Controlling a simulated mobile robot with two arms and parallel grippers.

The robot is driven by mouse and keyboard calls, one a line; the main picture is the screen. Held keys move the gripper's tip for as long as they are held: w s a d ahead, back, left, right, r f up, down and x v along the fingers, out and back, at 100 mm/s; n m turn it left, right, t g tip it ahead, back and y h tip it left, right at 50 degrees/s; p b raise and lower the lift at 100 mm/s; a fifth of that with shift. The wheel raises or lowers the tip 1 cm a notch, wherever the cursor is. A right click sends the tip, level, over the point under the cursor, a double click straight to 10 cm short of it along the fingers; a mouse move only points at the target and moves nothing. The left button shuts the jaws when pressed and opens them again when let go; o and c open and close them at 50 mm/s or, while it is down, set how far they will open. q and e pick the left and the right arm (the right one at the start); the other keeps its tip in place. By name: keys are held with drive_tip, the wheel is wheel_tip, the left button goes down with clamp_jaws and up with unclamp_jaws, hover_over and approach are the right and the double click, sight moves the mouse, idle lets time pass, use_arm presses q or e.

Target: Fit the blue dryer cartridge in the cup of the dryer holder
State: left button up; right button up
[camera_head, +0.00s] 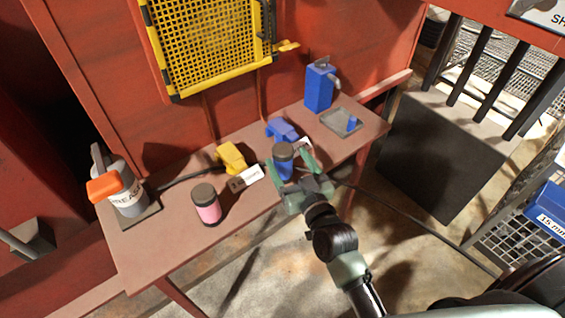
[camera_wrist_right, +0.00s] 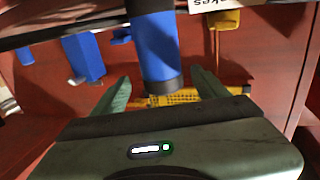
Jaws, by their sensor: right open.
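The blue dryer cartridge (camera_head: 284,168) stands upright near the bench's front edge, with a dark cap on top. My right gripper (camera_head: 294,163) is open, with one green finger on each side of the cartridge. In the right wrist view the cartridge (camera_wrist_right: 153,45) also shows between the spread fingers of my right gripper (camera_wrist_right: 163,92), with a gap on each side. I cannot tell for sure which item is the dryer holder, and no cup can be made out. My left gripper is not in view.
The bench (camera_head: 170,258) also bears a pink cartridge (camera_head: 206,207), a grey bottle with an orange part (camera_head: 104,187), a yellow fitting (camera_head: 231,156), a blue fitting (camera_head: 281,130), a grey tray (camera_head: 331,122) and a blue container (camera_head: 319,90). A dark cable runs behind the cartridges.

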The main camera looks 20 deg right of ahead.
sight(278, 144)
drive_tip(key=w, duration=0.4)
drive_tip(key=w+a+p, duration=0.1)
drive_tip(key=w, duration=0.2)
drive_tip(key=shift+f, duration=0.1)
drive_tip(key=shift+s, duration=0.1)
drive_tip(key=c, duration=1.4)
clamp_jaws()
